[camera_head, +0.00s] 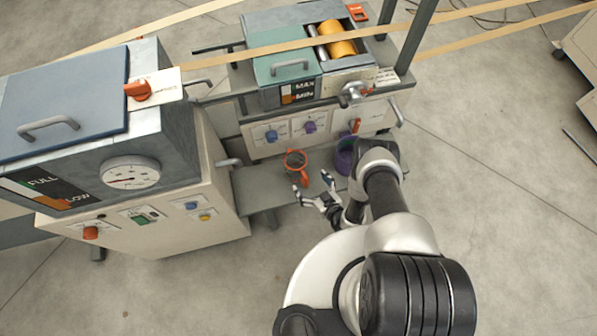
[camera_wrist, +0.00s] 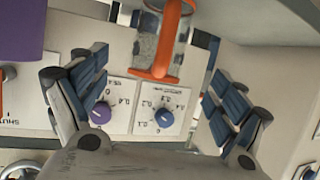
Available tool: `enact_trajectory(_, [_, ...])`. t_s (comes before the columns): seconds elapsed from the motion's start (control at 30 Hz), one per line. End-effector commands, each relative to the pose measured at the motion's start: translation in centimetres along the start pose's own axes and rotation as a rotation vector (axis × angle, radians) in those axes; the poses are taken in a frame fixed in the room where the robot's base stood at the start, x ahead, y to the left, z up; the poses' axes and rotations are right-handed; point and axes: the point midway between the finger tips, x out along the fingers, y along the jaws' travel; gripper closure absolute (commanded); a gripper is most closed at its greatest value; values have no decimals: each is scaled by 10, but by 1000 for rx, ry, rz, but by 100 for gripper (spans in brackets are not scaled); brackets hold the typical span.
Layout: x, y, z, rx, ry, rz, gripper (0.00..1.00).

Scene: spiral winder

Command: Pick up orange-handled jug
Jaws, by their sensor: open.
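The orange-handled jug (camera_head: 296,160) stands on the grey shelf in front of the far machine in the head view. In the wrist view the jug (camera_wrist: 163,42) shows its orange handle and a see-through grey body at top centre. My gripper (camera_head: 315,190) is open and empty, in front of the jug and slightly to its right. In the wrist view the spread blue-padded fingers of my gripper (camera_wrist: 158,88) lie on either side of the jug's handle line, with no contact visible. Part of the jug's body is hidden behind its handle.
A purple container (camera_head: 345,153) stands right of the jug, partly hidden by my arm; a purple surface (camera_wrist: 20,30) shows at left in the wrist view. The grey shelf (camera_head: 262,186) lies below. A machine cabinet (camera_head: 170,225) with a blue lid stands left. Machine knobs (camera_head: 271,135) are behind the jug.

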Motion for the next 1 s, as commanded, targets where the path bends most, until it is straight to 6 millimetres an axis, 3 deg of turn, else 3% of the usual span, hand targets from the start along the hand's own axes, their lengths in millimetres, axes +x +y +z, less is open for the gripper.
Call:
enact_trajectory(0.03, [13, -2, 1, -5, 3, -5, 10])
enact_trajectory(0.2, [42, -1, 2, -3, 1, -2, 10])
enact_trajectory(0.47, [58, 0, 1, -1, 0, 0, 10])
enact_trajectory(0.8, [103, -1, 5, -1, 1, -1, 10])
enact_trajectory(1.0, [105, 0, 3, 1, -2, 0, 10])
